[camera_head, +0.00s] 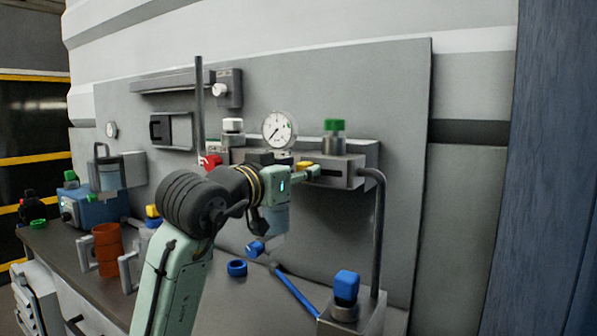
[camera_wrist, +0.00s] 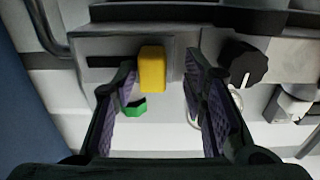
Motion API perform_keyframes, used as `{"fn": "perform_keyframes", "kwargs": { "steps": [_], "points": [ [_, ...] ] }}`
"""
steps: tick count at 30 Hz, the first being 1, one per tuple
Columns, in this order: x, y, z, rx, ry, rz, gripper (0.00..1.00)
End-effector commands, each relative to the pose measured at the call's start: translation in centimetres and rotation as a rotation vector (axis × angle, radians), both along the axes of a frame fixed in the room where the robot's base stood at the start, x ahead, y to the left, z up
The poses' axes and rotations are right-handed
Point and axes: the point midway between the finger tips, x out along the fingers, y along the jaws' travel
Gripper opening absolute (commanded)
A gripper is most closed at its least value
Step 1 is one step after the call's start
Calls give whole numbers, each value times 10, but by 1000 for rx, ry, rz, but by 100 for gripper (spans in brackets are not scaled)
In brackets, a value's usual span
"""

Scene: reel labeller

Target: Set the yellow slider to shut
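The yellow slider (camera_wrist: 152,68) is a small upright block in a grey housing (camera_wrist: 90,48). In the wrist view a dark slot (camera_wrist: 105,62) runs from it to the left. In the head view the slider (camera_head: 304,165) shows as a small yellow patch on the housing (camera_head: 344,166), partly hidden by my gripper (camera_head: 297,173). In the wrist view my gripper (camera_wrist: 160,80) is open and empty. The slider lies in the space between its fingertips, nearer the left finger. I cannot tell whether that finger touches it. No shut marking is readable.
A green knob (camera_head: 334,125) tops the housing. A round gauge (camera_head: 279,130) and a red knob (camera_head: 210,161) are to its left. A dark pipe (camera_head: 380,230) bends down on the right to a blue-capped valve (camera_head: 346,287). A black knob (camera_wrist: 243,64) is right of my fingers.

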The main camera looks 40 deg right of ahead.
Motion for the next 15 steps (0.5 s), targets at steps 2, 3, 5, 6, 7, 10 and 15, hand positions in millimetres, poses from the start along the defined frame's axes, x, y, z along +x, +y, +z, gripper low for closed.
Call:
{"fn": "perform_keyframes", "kwargs": {
  "steps": [2, 3, 5, 6, 7, 10, 15],
  "points": [
    [-1, -1, 0, 1, 0, -2, 40],
    [-1, -1, 0, 1, 0, -2, 40],
    [-1, -1, 0, 1, 0, -2, 40],
    [-1, -1, -1, 1, 0, -3, 40],
    [-1, -1, -1, 1, 0, -3, 40],
    [-3, 4, 0, 0, 0, -3, 40],
    [-13, 28, 0, -1, -1, -1, 40]
  ]
}}
